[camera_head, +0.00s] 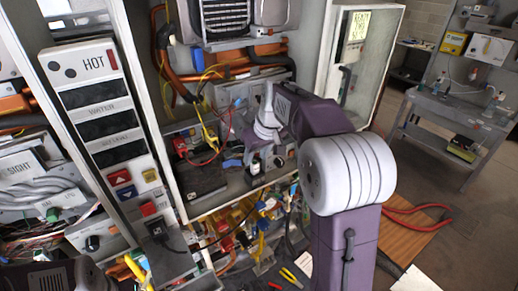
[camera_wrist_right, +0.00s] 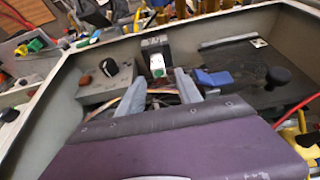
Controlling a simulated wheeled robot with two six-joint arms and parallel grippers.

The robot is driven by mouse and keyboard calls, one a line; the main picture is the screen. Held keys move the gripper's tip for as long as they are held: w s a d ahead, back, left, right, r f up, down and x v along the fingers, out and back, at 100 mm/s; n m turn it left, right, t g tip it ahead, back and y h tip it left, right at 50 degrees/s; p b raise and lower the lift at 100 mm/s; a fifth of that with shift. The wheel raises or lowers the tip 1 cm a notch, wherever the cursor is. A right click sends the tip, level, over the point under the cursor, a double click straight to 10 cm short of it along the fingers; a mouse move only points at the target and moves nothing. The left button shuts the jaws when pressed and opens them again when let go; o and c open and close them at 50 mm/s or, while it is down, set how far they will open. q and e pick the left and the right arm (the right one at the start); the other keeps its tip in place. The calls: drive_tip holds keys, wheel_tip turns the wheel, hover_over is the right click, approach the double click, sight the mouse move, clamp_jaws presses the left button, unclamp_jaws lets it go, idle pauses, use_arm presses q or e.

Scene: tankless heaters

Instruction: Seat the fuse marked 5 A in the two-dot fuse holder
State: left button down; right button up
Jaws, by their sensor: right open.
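My right gripper (camera_wrist_right: 155,82) is open, its two grey fingers spread and nothing seen between their tips. Just beyond them in the right wrist view stands a small white piece with a green spot (camera_wrist_right: 157,68), at a grey block (camera_wrist_right: 155,43); it may be a fuse or part of a holder. The head view shows a small white piece (camera_head: 256,164) below my right wrist, likely the same one. My left gripper is not in view.
A blue piece (camera_wrist_right: 213,78) lies beside the fingers, next to a black box (camera_wrist_right: 250,65). A dark knob (camera_wrist_right: 118,71) is on the other side. The cabinet's wall (camera_wrist_right: 40,105) closes in the area. Many cables and loose parts (camera_head: 240,235) clutter the front.

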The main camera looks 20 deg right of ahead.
drive_tip(key=v, duration=0.9)
drive_tip(key=shift+f, duration=0.1)
drive_tip(key=s+a+f+g, duration=0.1)
drive_tip(key=s+a+f, duration=0.1)
drive_tip(key=s+f, duration=0.4)
drive_tip(key=s+a+f+m+g, duration=0.1)
drive_tip(key=s+f, duration=0.4)
drive_tip(key=f, duration=0.6)
drive_tip(key=s+a+f+g, duration=0.1)
drive_tip(key=s+a+f, duration=0.3)
drive_tip(key=f, duration=0.5)
drive_tip(key=s, duration=0.2)
drive_tip(key=shift+s+f+m, duration=0.15)
drive_tip(key=shift+s+m, duration=0.15)
drive_tip(key=shift+m, duration=0.1)
drive_tip(key=shift+w+f, duration=0.1)
